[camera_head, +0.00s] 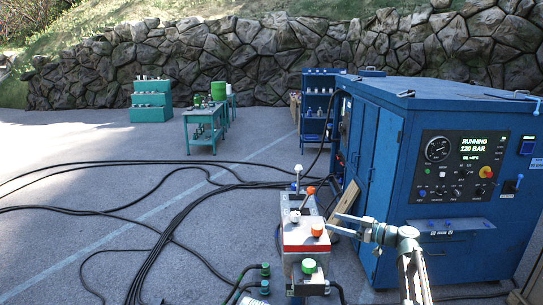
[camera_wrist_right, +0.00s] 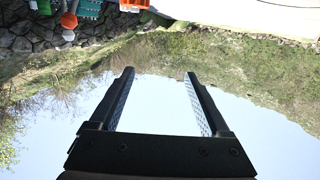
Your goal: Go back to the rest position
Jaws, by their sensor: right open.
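My right gripper (camera_head: 334,223) is open and empty. It points left, just to the right of a red and white control stand (camera_head: 305,235) with levers, and in front of the blue cabinet. In the right wrist view my right gripper (camera_wrist_right: 158,74) shows its two fingers apart, with only sky and grass between them. That view is upside down, with an orange knob (camera_wrist_right: 69,20) at its upper left. My left gripper is in neither view.
A blue power cabinet (camera_head: 382,150) with a panel reading "RUNNING 120 BAR" stands at right. Black hoses (camera_head: 180,215) run across the paving. Green benches (camera_head: 205,125) and a blue shelf (camera_head: 315,120) stand farther back, before a stone wall (camera_head: 230,60). Open paving lies at left.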

